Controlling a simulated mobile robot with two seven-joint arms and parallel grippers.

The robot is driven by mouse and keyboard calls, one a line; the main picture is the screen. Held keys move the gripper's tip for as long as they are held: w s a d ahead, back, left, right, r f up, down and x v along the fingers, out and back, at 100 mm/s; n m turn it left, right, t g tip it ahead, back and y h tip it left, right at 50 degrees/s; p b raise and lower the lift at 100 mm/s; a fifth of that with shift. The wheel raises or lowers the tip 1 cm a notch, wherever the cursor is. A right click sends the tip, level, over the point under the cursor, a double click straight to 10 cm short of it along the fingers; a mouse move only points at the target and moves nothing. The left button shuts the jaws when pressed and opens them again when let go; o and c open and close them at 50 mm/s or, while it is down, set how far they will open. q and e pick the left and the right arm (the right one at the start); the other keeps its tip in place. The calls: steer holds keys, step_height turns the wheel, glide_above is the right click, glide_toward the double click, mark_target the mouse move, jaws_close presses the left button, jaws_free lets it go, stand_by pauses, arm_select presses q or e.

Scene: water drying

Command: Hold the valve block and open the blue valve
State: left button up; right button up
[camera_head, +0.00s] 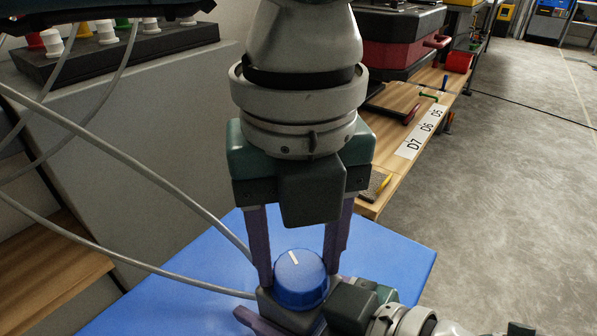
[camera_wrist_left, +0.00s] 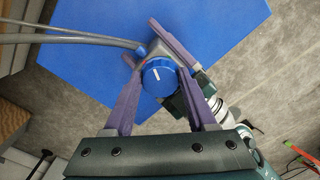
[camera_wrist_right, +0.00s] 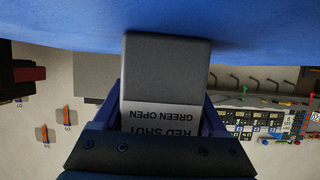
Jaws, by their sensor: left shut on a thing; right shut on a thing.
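The blue valve (camera_head: 300,277) is a round ridged knob with a white pointer line. It sits on top of the dark grey valve block (camera_head: 292,318) and also shows in the left wrist view (camera_wrist_left: 158,77). In the head view its line points up and slightly left. My left gripper (camera_head: 298,268) reaches down from above and is shut on the knob, one finger on each side. My right gripper (camera_head: 285,312) comes in low from the right and is shut on the block. In the right wrist view the block (camera_wrist_right: 165,75) carries the words "RED SHUT" and "GREEN OPEN", upside down.
A blue table top (camera_head: 385,250) lies around the block. Grey hoses (camera_head: 150,165) run across from the left, one ending at the block. A wooden bench (camera_head: 400,125) with tools stands behind at the right. A dark rack with coloured knobs (camera_head: 115,50) is at the upper left.

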mark_target(299, 264)
arm_select(q)
steer(key=shift+m, duration=0.5)
steer(key=o, duration=1.4)
step_height(299, 264, up, 12)
steer(key=shift+r, duration=0.1)
